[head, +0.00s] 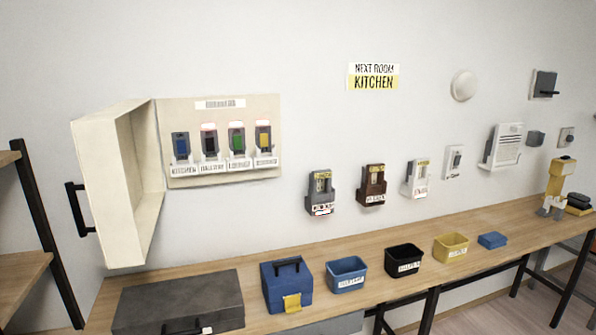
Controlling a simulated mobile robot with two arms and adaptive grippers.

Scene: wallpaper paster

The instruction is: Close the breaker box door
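The breaker box panel (222,112) is cream and fixed to the wall at left of centre. It holds several switches in different colours with labels under them. Its deep cream door (110,180) stands wide open on the left side, swung out from the wall. A black handle (76,210) sits on the door's outer left face. Neither of my grippers is in the head view.
A long wooden workbench (400,250) runs along the wall below. On it are a dark grey case (180,300), a blue toolbox (286,287), and blue (347,275), black (404,261) and yellow (451,247) bins. A shelf (20,275) stands at far left, near the door.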

